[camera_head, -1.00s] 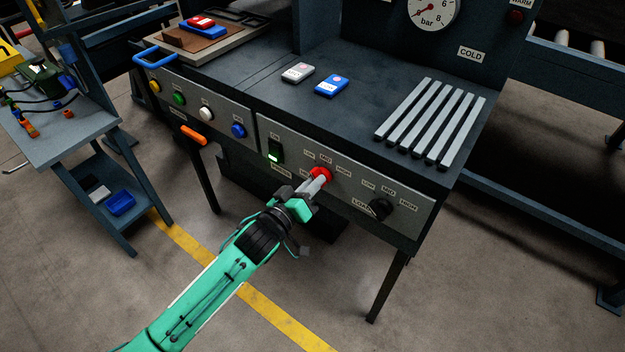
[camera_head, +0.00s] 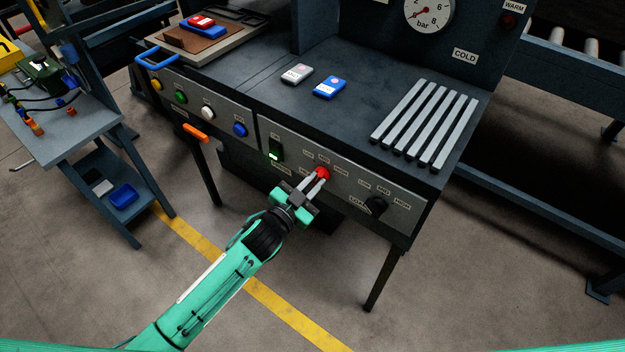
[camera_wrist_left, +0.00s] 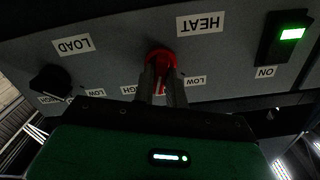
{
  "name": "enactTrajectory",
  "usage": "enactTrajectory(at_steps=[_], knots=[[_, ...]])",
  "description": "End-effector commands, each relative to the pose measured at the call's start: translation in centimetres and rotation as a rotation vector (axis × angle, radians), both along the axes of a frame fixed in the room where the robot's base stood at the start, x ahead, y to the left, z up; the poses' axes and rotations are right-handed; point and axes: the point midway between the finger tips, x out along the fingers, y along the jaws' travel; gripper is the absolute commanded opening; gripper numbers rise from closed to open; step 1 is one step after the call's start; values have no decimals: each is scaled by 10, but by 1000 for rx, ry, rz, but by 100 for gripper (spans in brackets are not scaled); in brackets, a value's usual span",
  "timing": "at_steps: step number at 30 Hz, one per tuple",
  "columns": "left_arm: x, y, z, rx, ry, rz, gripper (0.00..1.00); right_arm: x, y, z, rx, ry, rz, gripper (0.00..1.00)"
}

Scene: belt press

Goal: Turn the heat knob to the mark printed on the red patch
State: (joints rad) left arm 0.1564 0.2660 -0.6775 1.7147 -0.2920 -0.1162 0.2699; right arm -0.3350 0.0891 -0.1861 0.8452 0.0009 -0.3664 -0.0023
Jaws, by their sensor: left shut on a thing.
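The red heat knob (camera_head: 322,173) is on the grey front panel of the press. It also shows in the left wrist view (camera_wrist_left: 161,56), by the HEAT label. My left gripper (camera_head: 315,179) is shut on it, with one finger on either side. The fingers (camera_wrist_left: 162,82) hide part of the knob in the wrist view, and I cannot read its exact setting. The red patch (camera_head: 201,21) lies on a blue item on the tray at the back left. Its print is too small to read. My right gripper is not in view.
The black load knob (camera_head: 376,205) is right of the heat knob, and a green-lit switch (camera_head: 276,151) is left of it. A white patch (camera_head: 297,73) and a blue patch (camera_head: 330,87) lie on the bench top. The floor before the panel is clear.

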Motion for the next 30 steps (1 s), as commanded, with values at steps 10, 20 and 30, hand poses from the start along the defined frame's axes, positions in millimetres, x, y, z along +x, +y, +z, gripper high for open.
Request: enactTrajectory(at_steps=[10,20,30], knots=[[-1,-1,1,245,-179,-1,0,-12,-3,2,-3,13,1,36],[-1,-2,0,399,-291,-1,0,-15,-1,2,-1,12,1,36],[-1,-2,-1,453,-331,-1,0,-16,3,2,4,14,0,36]])
